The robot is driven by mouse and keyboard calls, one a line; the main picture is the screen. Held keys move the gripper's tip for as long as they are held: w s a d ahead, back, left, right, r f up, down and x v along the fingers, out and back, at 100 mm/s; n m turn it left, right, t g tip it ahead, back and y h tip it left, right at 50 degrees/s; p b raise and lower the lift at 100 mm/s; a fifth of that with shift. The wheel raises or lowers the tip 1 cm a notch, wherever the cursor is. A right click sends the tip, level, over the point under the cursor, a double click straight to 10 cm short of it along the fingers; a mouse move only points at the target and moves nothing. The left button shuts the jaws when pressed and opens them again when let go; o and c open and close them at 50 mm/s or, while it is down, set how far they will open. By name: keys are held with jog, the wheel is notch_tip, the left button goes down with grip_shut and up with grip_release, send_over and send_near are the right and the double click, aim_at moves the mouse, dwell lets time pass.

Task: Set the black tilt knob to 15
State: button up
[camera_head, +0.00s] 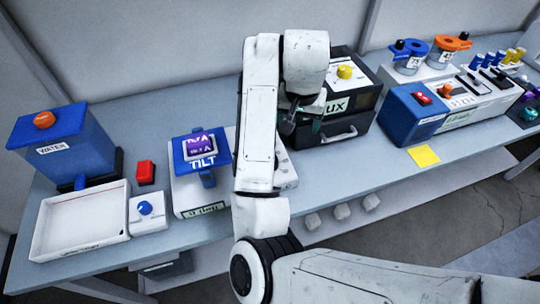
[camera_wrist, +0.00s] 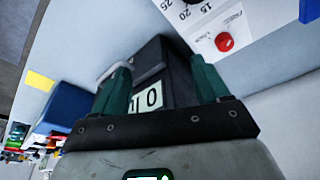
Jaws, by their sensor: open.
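The tilt stand, with a white base (camera_head: 200,190) and a blue top marked TILT, stands left of my arm. My arm covers its right part. In the wrist view a white panel (camera_wrist: 248,22) carries dial numbers 25, 20 and 15 and a red knob (camera_wrist: 225,41) marked FREE and LOCK. In the head view my gripper (camera_head: 300,122) is beside that box.
A blue water box (camera_head: 65,150), a white tray (camera_head: 80,220) and a small box with a blue knob (camera_head: 145,210) are at the left. A red block (camera_head: 145,172) sits near the tilt stand. A blue box (camera_head: 415,112) and yellow note (camera_head: 424,156) are at the right.

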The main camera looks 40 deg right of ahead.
jog(key=w+a+g+y, duration=0.1)
jog(key=a+y, duration=0.1)
jog(key=a, duration=0.5)
jog(key=shift+m, duration=0.4)
jog(key=f, duration=1)
jog(key=shift+w+a+f, duration=0.1)
jog(key=shift+w+a, duration=0.05)
jog(key=shift+w, duration=0.1)
jog(key=c, duration=1)
